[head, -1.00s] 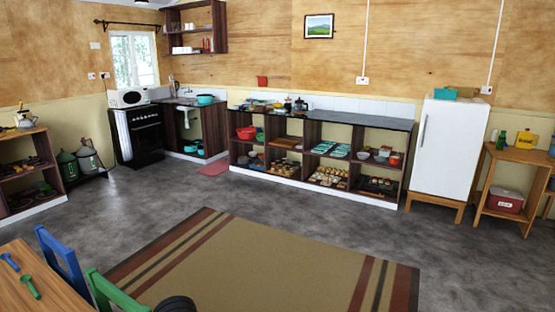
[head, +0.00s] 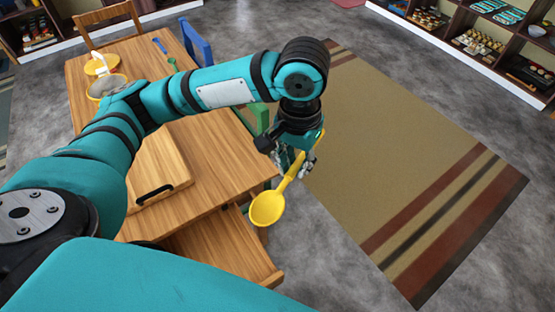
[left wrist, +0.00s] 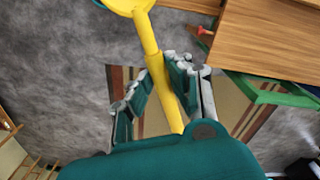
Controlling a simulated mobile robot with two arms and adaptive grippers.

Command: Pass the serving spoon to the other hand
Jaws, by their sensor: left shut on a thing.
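The serving spoon (head: 267,208) is yellow, with a round bowl and a long handle. My left gripper (head: 297,164) is shut on its handle and holds it in the air just past the table's right edge. In the head view the bowl hangs toward the lower left of the gripper. In the left wrist view the spoon's handle (left wrist: 158,65) runs between the two fingers (left wrist: 158,88), and the bowl is cut off by the top edge. My right gripper is not in view.
The wooden table (head: 215,165) holds a cutting board (head: 160,165), a pot (head: 105,87) and blue and green utensils. A striped rug (head: 390,150) covers clear floor at the right.

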